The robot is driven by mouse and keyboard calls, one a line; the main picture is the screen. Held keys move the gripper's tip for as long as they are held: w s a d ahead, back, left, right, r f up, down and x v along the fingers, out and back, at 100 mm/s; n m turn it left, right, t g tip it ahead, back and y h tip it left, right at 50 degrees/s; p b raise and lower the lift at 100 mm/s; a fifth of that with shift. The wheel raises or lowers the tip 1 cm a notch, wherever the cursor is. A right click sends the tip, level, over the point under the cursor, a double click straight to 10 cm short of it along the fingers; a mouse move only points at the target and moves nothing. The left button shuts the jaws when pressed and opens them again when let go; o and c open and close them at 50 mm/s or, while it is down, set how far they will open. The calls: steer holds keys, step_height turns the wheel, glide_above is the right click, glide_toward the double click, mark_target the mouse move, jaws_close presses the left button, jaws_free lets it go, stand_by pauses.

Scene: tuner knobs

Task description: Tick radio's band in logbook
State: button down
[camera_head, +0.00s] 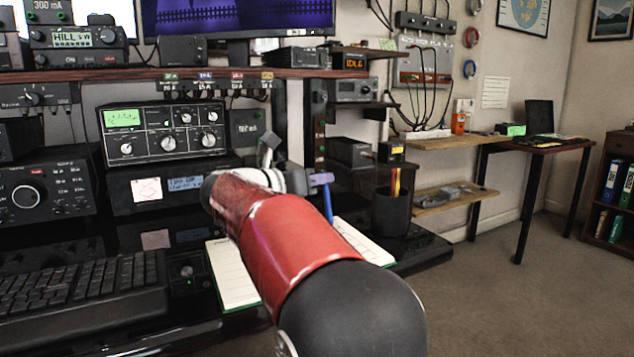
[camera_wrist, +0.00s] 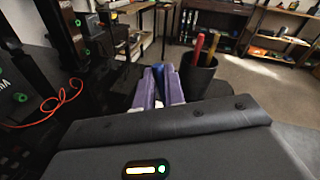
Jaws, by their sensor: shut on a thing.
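An open logbook (camera_head: 231,277) with white ruled pages and a green edge lies on the black desk; my red and black arm hides its middle. My gripper (camera_head: 322,180) is above it, shut on a blue pen (camera_head: 328,206) that points downward. In the wrist view the purple fingers of my gripper (camera_wrist: 160,90) close around the blue pen (camera_wrist: 158,74). I cannot tell whether the pen tip touches the page. A radio (camera_head: 165,131) with a green display and several knobs stands behind, left of the gripper. Its band marking is too small to read.
A black pen cup (camera_head: 391,213) with red and yellow sticks stands right of the gripper. A keyboard (camera_head: 82,293) is at the lower left. A large-dial unit (camera_head: 40,195) stands at the left. A shelf (camera_head: 200,73) with more equipment runs above the radio.

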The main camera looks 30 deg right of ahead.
steer(key=shift+s+d+b, duration=0.1)
steer(key=shift+s+b, duration=0.05)
steer(key=shift+b, duration=0.2)
steer(key=shift+w+d+b, duration=0.75)
steer(key=shift+d, duration=0.2)
stand_by(0.7)
steer(key=shift+r+p, duration=2.3)
steer(key=shift+r, duration=0.7)
